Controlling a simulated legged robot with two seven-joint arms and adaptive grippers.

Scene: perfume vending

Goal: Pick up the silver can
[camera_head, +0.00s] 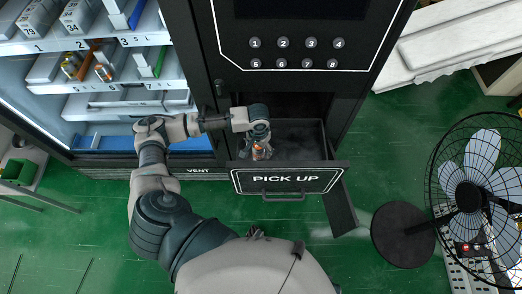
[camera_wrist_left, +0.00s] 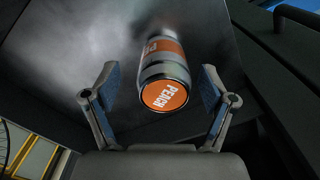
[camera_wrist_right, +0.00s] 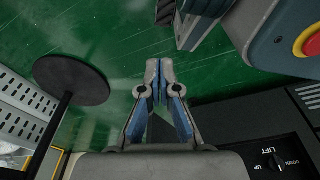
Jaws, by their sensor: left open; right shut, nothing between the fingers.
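My right gripper (camera_wrist_right: 160,82) is shut and empty above the green floor in the right wrist view.
The vending machine's front with numbered buttons (camera_head: 297,54) stands behind the drawer. Stocked shelves (camera_head: 100,85) are at the left. A caged fan (camera_head: 472,190) with a round black base (camera_head: 403,234) stands at the right. The drawer's right part is empty.

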